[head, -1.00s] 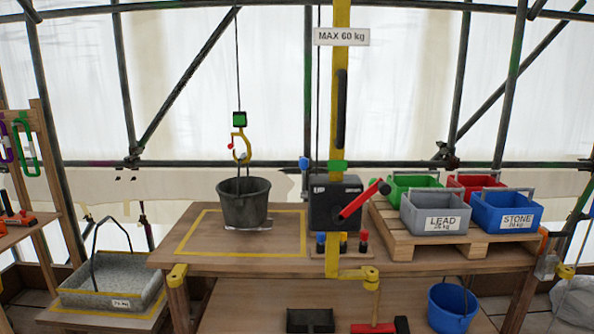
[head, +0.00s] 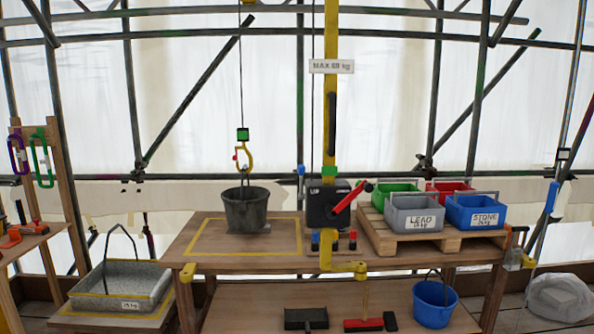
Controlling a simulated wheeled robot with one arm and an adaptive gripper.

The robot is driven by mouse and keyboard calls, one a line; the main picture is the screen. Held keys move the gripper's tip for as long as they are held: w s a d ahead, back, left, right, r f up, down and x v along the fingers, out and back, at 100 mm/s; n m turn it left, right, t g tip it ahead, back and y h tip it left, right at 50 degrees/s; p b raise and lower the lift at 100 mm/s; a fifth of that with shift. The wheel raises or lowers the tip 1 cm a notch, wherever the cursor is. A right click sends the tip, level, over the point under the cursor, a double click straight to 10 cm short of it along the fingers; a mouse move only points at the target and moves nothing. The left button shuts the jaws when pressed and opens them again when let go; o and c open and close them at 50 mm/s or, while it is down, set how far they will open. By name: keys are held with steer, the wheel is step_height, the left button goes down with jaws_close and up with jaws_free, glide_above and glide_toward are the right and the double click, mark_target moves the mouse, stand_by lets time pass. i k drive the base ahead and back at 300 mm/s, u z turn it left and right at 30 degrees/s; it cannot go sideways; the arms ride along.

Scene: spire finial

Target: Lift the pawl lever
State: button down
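A black winch box (head: 322,207) is mounted on the yellow post (head: 331,110) at the bench's front. A red arm with a black knob (head: 351,197) slants up to the right across its face. A small blue-tipped part (head: 301,171) stands at the box's upper left, and a green block (head: 329,171) sits on the post just above. I cannot tell for certain which of these is the pawl lever. My gripper is not in view, and nothing of mine touches the winch.
A dark bucket (head: 245,208) stands on the bench (head: 285,262) under a yellow hook (head: 243,157). Grey, blue, green and red crates stand on a pallet (head: 400,240) at right. A stone-coloured tub (head: 121,283) is at lower left, a blue bucket (head: 434,303) below the bench.

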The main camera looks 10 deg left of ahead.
mark_target(301, 168)
steer(key=u, duration=0.45)
steer(key=i, duration=0.5)
steer(key=u, duration=1.35)
steer(key=i, duration=0.95)
steer(key=u, duration=0.45)
steer(key=i, duration=1.4)
steer(key=z, duration=0.8)
steer(key=i, duration=0.8)
steer(key=z, duration=0.6)
